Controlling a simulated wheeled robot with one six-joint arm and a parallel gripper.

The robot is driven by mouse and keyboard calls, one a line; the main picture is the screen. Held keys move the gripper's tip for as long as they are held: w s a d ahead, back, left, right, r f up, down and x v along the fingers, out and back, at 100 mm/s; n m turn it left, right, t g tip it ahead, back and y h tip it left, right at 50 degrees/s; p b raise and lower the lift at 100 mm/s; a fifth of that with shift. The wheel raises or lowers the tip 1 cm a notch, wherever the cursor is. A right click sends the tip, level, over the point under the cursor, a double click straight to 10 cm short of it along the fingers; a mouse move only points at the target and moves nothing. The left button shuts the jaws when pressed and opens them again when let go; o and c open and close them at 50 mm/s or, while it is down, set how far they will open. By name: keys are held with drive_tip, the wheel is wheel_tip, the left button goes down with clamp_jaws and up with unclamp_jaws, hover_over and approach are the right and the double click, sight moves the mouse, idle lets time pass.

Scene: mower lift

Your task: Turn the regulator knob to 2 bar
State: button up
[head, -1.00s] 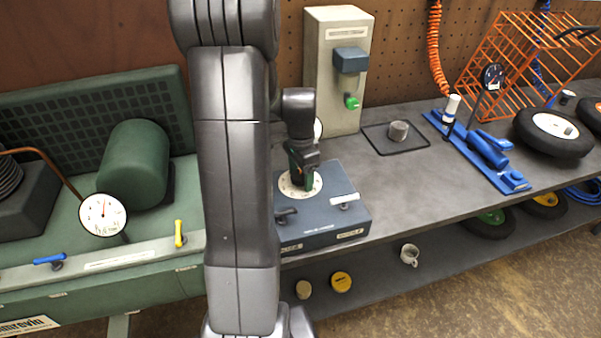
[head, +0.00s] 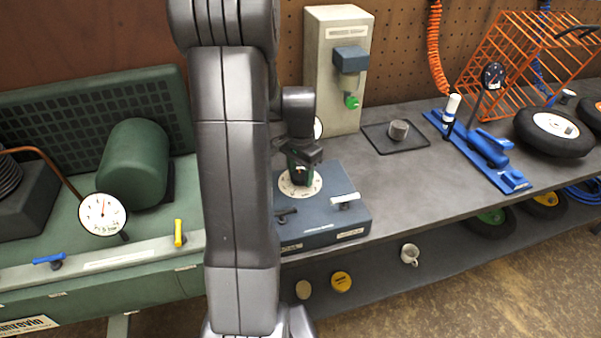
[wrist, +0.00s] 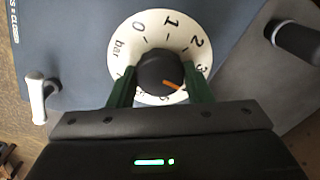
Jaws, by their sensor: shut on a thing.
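The regulator is a blue-grey box (head: 345,215) on the bench, with a white round dial (head: 314,187) on top. In the wrist view the black knob (wrist: 156,68) sits at the centre of the white dial (wrist: 172,22), which is marked bar, 0, 1, 2, 3 and on. The knob's orange pointer (wrist: 173,86) points to the lower right, past the 3, toward my right finger. My gripper (wrist: 158,84) has its green fingers on both sides of the knob, shut on it. In the head view my gripper (head: 300,170) comes down from above and hides the knob.
Two levers stand on the box, one pale (wrist: 38,98) and one dark (wrist: 298,42) in the wrist view. A grey cabinet with a green button (head: 351,102) stands behind. A green compressor (head: 135,165) with a gauge (head: 103,214) is at left. The bench at right holds a blue pump (head: 488,148).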

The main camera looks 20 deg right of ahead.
sight(300, 174)
drive_tip(key=n, duration=1.2)
drive_tip(key=shift+w+n+b, duration=0.1)
drive_tip(key=shift+n+b, duration=0.2)
idle(0.4)
drive_tip(key=o, duration=1)
drive_tip(key=shift+c, duration=0.2)
wheel_tip(300, 174, up, 14)
drive_tip(key=shift+f, duration=0.1)
